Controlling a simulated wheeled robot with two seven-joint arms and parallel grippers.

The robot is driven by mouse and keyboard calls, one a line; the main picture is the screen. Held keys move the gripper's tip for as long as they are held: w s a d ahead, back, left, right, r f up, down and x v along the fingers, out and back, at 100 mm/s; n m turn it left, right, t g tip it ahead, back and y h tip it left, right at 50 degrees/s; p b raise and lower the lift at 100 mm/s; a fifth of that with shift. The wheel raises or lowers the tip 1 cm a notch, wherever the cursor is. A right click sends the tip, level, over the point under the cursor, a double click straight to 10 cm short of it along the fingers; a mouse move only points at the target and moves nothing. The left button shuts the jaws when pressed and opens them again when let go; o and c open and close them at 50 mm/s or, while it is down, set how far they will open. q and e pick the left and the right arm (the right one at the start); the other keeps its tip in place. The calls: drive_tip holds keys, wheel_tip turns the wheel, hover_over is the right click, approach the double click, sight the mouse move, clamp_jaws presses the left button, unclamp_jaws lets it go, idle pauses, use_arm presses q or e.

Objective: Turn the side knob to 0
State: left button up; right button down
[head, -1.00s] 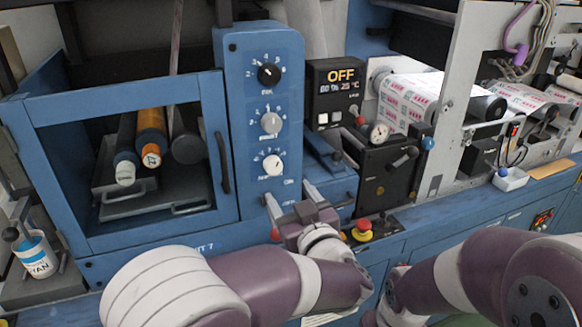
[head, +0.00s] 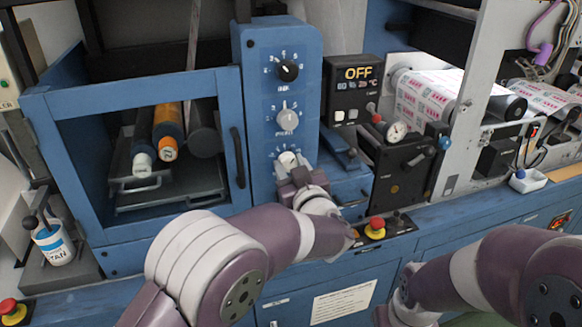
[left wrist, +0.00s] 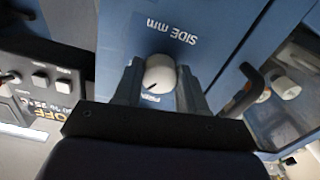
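The side knob (head: 288,160) is the small white lowest knob on the blue control panel (head: 262,140). In the left wrist view, the side knob (left wrist: 159,74) sits between my two fingers, near the "SIDE mm" lettering, which appears upside down. A short dark mark on its face points to the lower left there. My left gripper (head: 291,172) is at the panel with its fingers on either side of the knob; it also shows in the left wrist view (left wrist: 160,86). The fingers look apart, with no clear grip. The gripper hides most of the knob's scale in the head view. My right gripper is out of view.
A black knob (head: 288,70) and a grey knob (head: 287,118) are above on the panel. A framed door with a dark handle (head: 237,157) is left of it. A display reading OFF (head: 357,73) is to the right. A red emergency button (head: 376,225) is below right.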

use_arm(q)
drive_tip(key=shift+f+n+b, duration=0.2)
drive_tip(key=shift+n+b, duration=0.9)
drive_tip(key=shift+b, duration=0.05)
drive_tip(key=shift+r+n+b, duration=0.1)
drive_tip(key=shift+n+b, duration=1.25)
drive_tip(key=shift+n, duration=0.45)
drive_tip(key=o, duration=1.1)
drive_tip(key=shift+r, duration=0.1)
drive_tip(key=shift+c, duration=0.2)
drive_tip(key=shift+s+d, duration=0.1)
